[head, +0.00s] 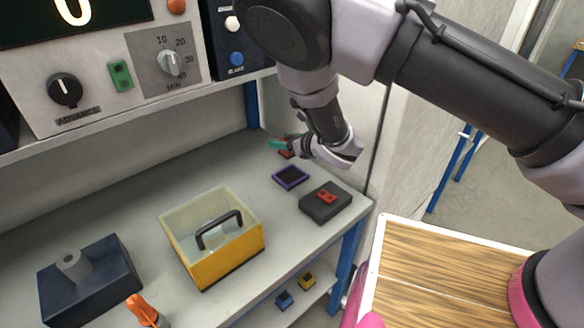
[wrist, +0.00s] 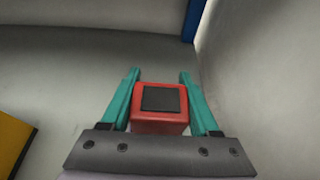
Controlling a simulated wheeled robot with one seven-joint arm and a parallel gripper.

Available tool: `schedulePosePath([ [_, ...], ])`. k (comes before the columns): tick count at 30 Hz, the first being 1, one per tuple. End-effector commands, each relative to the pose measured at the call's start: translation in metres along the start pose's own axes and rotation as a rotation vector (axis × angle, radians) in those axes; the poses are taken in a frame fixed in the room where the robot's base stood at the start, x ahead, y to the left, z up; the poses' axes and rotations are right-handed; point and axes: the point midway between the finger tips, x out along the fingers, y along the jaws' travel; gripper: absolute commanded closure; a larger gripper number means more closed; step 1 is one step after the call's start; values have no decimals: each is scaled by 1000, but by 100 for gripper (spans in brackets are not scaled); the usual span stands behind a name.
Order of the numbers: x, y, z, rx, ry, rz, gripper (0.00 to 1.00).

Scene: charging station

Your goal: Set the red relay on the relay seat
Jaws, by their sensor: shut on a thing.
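The red relay (wrist: 160,108), a red block with a dark square on its face, sits between the two teal fingers of my gripper (wrist: 158,92) in the wrist view. The fingers are shut on its sides. In the head view my gripper (head: 281,147) is at the back right of the bench, and a little of the relay (head: 286,155) shows below it. I cannot tell whether the relay touches the bench. A flat dark square with a purple rim (head: 290,177), which looks like the relay seat, lies in front of the gripper, empty.
A dark box with a red part on top (head: 325,203) stands at the bench's right front. A yellow bin with a dark handle (head: 228,262) is left of it. A navy block with a grey knob (head: 90,280) stands further left. The wall and bench edge are close on the right.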

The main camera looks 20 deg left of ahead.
Motion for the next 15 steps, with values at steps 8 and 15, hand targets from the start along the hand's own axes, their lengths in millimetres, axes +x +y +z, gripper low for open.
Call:
schedulePosePath([
  [8, 18, 0, -45, 0, 2, 1, 100],
  [15, 26, 0, -65, 0, 2, 1, 100],
])
